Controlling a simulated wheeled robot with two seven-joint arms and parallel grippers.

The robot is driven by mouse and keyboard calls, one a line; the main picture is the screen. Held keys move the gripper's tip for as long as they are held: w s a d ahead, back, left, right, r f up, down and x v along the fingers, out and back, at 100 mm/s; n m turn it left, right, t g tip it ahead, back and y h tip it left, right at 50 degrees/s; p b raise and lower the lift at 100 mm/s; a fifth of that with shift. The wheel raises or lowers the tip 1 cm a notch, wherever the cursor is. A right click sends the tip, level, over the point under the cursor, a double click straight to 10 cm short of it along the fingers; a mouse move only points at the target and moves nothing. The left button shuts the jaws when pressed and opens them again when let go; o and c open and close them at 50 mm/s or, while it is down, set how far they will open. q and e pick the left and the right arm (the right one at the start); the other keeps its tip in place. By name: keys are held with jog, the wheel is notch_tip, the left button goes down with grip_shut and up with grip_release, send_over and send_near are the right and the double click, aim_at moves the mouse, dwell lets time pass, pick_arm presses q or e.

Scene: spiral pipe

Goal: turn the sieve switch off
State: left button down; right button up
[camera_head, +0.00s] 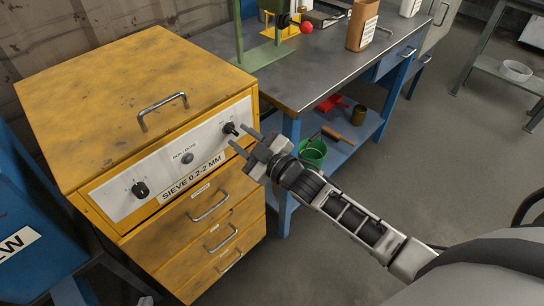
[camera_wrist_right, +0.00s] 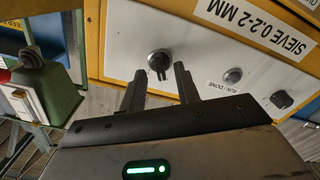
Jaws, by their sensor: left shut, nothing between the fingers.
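The yellow sieve cabinet (camera_head: 150,95) has a pale control panel (camera_head: 215,143) labelled "SIEVE 0.2-2 MM". A black knob (camera_head: 230,128) is at the panel's right end and shows in the right wrist view (camera_wrist_right: 159,63). A second black knob (camera_head: 140,190) is at the left end. A grey round "RUN / DONE" button or lamp (camera_head: 188,158) lies between them. My right gripper (camera_head: 237,138) is open in front of the right-end knob. In the right wrist view its two fingers (camera_wrist_right: 160,82) are apart, with the knob just beyond the gap; contact cannot be told. My left gripper is not in view.
The cabinet has a lid handle (camera_head: 162,108) on top and drawers (camera_head: 210,212) below the panel. A metal-topped workbench (camera_head: 290,85) stands close on the right, with a green bucket (camera_head: 312,152) on its lower shelf. A blue bin (camera_head: 30,220) is at the left.

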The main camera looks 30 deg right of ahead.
jog(key=v, duration=1.4)
jog(key=shift+b, duration=0.35)
jog(key=shift+r, duration=0.1)
jog(key=s+a+f+m+g+h, duration=0.3)
jog(key=s+a+f+m+g, duration=0.3)
jog(key=s+f, duration=0.3)
notch_tip(320, 180, down, 2)
jog(key=shift+s+a+f+m+g, duration=0.2)
jog(key=shift+a+m+g, duration=0.1)
jog(key=shift+m, duration=0.4)
